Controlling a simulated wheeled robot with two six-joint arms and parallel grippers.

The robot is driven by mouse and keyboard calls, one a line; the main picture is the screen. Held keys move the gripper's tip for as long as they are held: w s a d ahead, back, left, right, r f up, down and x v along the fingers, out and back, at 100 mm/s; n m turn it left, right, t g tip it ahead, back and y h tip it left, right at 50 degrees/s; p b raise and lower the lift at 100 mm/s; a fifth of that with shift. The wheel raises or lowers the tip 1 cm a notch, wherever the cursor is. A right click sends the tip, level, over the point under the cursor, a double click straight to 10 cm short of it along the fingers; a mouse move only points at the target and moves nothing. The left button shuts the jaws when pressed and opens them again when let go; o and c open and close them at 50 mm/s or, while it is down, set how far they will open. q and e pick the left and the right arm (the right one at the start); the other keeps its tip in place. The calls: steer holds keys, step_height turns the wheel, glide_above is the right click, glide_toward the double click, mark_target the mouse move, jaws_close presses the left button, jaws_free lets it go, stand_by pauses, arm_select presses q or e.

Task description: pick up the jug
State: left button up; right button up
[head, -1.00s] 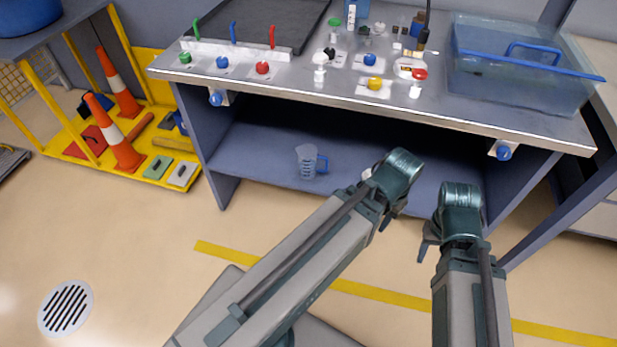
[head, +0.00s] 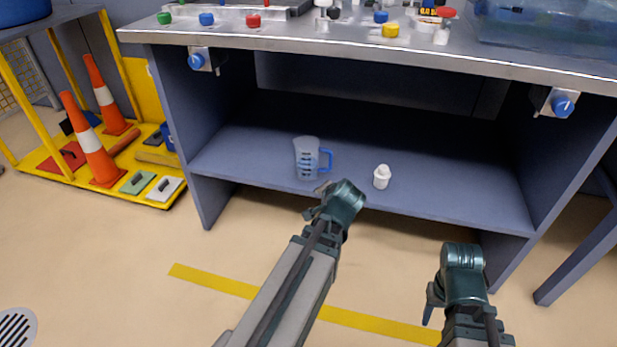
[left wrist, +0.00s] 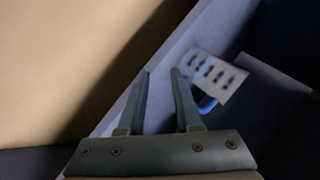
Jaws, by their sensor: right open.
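The jug (head: 307,158) is clear with dark markings and a blue handle on its right. It stands upright on the lower shelf of the bench. The left wrist view shows it tilted (left wrist: 213,76), just right of the fingertips. My left gripper (head: 318,194) is at the shelf's front edge, just in front of and below the jug in the head view. In the left wrist view its two fingers (left wrist: 161,72) are apart with nothing between them. My right gripper (head: 431,305) is open, low in front of the bench, well right of the jug.
A small white tub (head: 382,178) stands on the shelf (head: 250,150) right of the jug. The worktop (head: 330,42) overhangs the shelf. Side panels close both ends. Cones (head: 92,140) stand on a yellow platform at left.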

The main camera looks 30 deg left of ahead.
arm_select(q)
steer(key=w+a+r+m+t+y, duration=0.1)
steer(key=w+a+r+m+t, duration=0.3)
steer(key=r+m, duration=0.35)
steer(key=w+a+r+m+t, duration=0.3)
steer(key=r+m+t, duration=0.3)
steer(key=m, duration=0.2)
steer(key=m+g+h, duration=0.3)
steer(key=m+h, duration=0.4)
steer(key=m, duration=1)
glide_toward(314, 160)
steer(key=w+d, duration=0.3)
steer(key=d, duration=0.1)
steer(key=shift+n, duration=0.25)
steer(key=b+x, duration=0.5)
steer(key=x, duration=0.9)
steer(key=shift+r+b, duration=0.15)
steer(key=shift+b, duration=0.15)
arm_select(e)
step_height(314, 160, down, 6)
steer(key=shift+f, duration=0.15)
arm_select(q)
steer(key=shift+r, duration=0.1)
steer(key=shift+c, duration=0.2)
jaws_close()
